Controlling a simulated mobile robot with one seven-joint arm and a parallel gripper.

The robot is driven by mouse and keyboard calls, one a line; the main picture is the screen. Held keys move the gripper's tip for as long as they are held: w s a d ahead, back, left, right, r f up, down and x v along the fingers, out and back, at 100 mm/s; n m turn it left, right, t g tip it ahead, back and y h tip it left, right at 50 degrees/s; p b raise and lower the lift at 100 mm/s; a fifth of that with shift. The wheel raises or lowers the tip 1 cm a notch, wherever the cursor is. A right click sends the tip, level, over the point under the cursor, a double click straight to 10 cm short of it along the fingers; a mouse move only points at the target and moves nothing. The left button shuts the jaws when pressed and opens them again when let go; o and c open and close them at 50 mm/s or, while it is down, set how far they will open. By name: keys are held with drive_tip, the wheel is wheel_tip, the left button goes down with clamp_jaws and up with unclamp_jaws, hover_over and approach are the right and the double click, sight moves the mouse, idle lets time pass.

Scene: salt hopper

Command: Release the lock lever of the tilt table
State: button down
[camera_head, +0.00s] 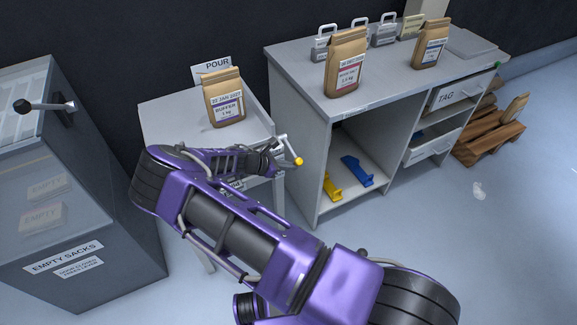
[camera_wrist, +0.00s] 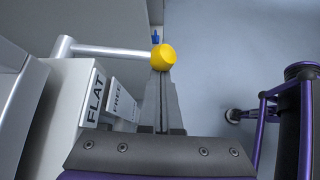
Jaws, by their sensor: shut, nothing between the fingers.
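The tilt table (camera_head: 163,117) is a small grey table with a brown paper sack (camera_head: 225,100) upright on it. Its lock lever is a silver rod (camera_wrist: 105,49) with a yellow knob (camera_wrist: 163,57), sticking out at the table's right side; the knob also shows in the head view (camera_head: 299,162). Labels FLAT (camera_wrist: 95,98) and FREE (camera_wrist: 121,101) sit below the rod in the wrist view. My gripper (camera_wrist: 163,82) is shut and empty, its fingertips right at the knob. I cannot tell whether they touch it. In the head view my arm hides part of the table's front.
A workbench (camera_head: 305,75) with sacks stands close on the right, its open shelf holding blue and yellow parts. A grey EMPTY SACKS cabinet (camera_head: 120,240) stands left. A POUR sign (camera_head: 213,68) is behind the table. The floor at right is mostly clear, with a wooden pallet (camera_head: 487,140) farther back.

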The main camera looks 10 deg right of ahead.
wheel_tip(320, 180, up, 3)
drive_tip(key=shift+d+f+n+g+h, duration=0.1)
drive_tip(key=shift+n+g+h, duration=0.2)
drive_tip(key=shift+n+g, duration=0.5)
drive_tip(key=shift+w+a+r+n+g+h+b, duration=0.15)
drive_tip(key=shift+r+n+g+b, duration=0.35)
drive_tip(key=shift+r, duration=0.55)
drive_tip(key=shift+w+a+r+n+g+h+b, duration=0.1)
drive_tip(key=shift+w+r+n+g+h+b, duration=0.15)
drive_tip(key=shift+r+g, duration=0.65)
drive_tip(key=shift+r, duration=0.2)
